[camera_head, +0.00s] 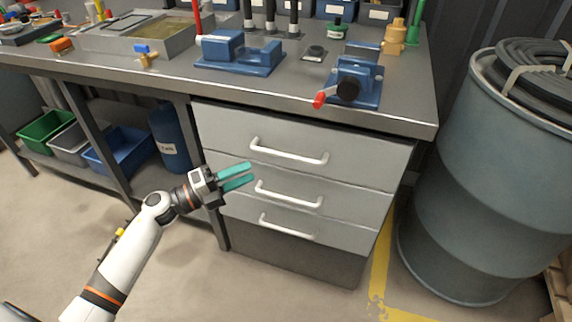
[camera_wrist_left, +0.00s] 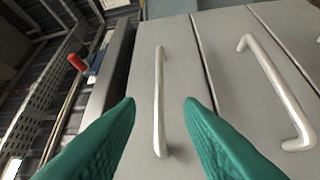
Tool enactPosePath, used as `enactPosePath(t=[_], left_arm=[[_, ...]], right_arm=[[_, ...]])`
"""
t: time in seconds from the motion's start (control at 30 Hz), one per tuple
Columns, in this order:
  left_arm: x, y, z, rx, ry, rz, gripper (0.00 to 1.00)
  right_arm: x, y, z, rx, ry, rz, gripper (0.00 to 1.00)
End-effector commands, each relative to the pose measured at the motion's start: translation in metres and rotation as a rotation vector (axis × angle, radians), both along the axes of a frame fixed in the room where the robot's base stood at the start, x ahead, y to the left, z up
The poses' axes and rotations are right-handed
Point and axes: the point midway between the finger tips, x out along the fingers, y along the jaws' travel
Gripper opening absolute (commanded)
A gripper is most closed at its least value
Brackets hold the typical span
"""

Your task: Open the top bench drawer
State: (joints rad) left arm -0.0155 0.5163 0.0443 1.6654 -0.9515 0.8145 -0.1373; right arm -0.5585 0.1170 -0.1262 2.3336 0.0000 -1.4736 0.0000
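The top bench drawer (camera_head: 320,128) is a light grey front under the worktop, and it looks closed. Its white bar handle (camera_head: 290,155) shows in full. In the left wrist view this handle (camera_wrist_left: 159,80) lies between my two green fingertips in the picture. My left gripper (camera_head: 251,172) is open and empty, in front of the drawers, left of and slightly below the top handle in the head view. Its fingers (camera_wrist_left: 160,104) are spread in the wrist view and do not appear to touch the handle. My right gripper is in neither view.
Below are a middle drawer handle (camera_head: 288,196) and a lower drawer handle (camera_head: 285,228). A blue vise (camera_head: 358,84) with a red-tipped crank stands above on the worktop (camera_head: 415,113). A large grey-blue barrel (camera_head: 480,180) stands at right. Floor before the drawers is clear.

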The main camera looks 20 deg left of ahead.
Motion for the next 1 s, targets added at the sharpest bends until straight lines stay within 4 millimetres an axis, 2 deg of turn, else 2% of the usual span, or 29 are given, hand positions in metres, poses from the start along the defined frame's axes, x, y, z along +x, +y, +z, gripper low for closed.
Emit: enactPosePath(t=[0.17, 0.4, 0.6, 0.8, 1.0], left_arm=[[0.015, -0.017, 0.006, 0.001, -0.006, -0.005, 0.34], [0.048, -0.053, 0.012, -0.002, -0.005, -0.002, 0.34], [0.069, -0.076, 0.015, -0.002, -0.003, -0.002, 0.34], [0.078, -0.086, 0.017, -0.001, -0.001, -0.002, 0.34], [0.079, -0.086, 0.017, -0.001, -0.001, -0.001, 0.34]], right_arm=[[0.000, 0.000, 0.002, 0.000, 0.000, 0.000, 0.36], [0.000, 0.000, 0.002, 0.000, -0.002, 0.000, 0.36], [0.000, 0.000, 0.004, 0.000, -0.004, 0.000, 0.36], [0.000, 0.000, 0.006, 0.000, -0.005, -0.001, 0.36], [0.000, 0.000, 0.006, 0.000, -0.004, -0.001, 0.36]])
